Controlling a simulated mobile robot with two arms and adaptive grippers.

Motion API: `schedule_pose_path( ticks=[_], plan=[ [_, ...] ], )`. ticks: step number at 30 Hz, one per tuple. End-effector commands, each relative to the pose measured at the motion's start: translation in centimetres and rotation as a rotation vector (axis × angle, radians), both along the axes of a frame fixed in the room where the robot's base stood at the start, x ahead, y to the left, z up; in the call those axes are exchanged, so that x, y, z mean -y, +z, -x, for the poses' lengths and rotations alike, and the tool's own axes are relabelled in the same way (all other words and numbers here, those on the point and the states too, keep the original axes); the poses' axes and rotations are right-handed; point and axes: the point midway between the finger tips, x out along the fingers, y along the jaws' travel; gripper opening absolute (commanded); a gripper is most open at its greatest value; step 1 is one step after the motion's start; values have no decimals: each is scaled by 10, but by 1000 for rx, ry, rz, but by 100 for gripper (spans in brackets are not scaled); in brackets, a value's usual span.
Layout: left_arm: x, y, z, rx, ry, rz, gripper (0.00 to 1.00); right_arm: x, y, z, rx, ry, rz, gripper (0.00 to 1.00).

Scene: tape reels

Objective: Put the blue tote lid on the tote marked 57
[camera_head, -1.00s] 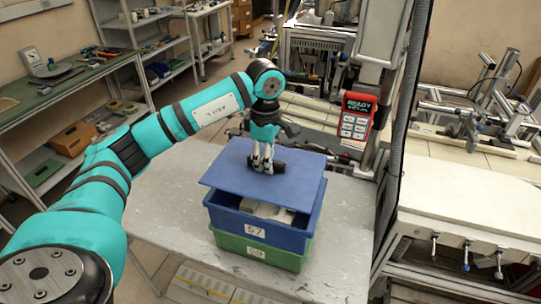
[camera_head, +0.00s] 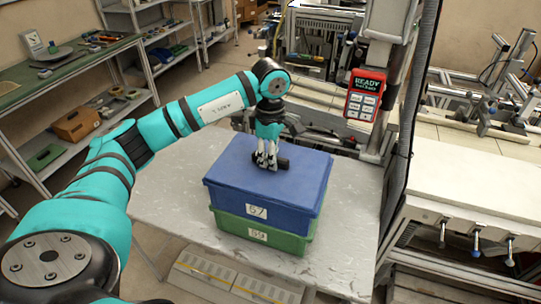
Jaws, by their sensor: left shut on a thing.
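The blue lid (camera_head: 240,168) lies flat over the top of the blue tote marked 57 (camera_head: 290,218), and its edges line up with the tote's rim. The blue tote is stacked on a green tote marked 59 (camera_head: 285,240). My left gripper (camera_head: 270,166) points down at the middle of the lid and is shut on a dark handle there. The inside of the blue tote is hidden under the lid. My right gripper is not in view.
The totes stand on a grey metal table (camera_head: 170,200) with bare room around them. A red device reading READY (camera_head: 366,95) hangs on a post at the right. Shelves and a green-topped bench (camera_head: 60,70) stand at the left.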

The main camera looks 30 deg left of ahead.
Motion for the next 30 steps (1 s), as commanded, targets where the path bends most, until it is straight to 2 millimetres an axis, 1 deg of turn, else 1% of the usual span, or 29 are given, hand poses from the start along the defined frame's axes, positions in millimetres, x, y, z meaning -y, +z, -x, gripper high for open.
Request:
schedule_pose_path(
  ticks=[1, 2, 6, 8, 13, 16, 20, 23, 30],
  plan=[
    [0, 1, 0, 1, 0, 0, 0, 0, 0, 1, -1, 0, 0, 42],
    [0, 1, 0, 1, 0, 0, 22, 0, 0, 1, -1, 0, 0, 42],
    [0, 1, 0, 1, 0, 0, 40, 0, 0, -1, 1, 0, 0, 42],
    [0, 1, 0, 1, 0, 0, 47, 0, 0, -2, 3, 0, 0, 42],
    [0, 0, 0, 1, 0, 0, 47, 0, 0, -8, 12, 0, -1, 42],
    [0, 1, 0, 0, 0, 0, 47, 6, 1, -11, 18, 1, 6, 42],
    [0, 13, -1, 3, 1, 0, 47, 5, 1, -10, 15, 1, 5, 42],
    [0, 31, -1, 5, 0, 1, 47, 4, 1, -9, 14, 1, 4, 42],
    [0, 83, -1, 4, 0, 0, 47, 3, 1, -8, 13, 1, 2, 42]
  ],
)
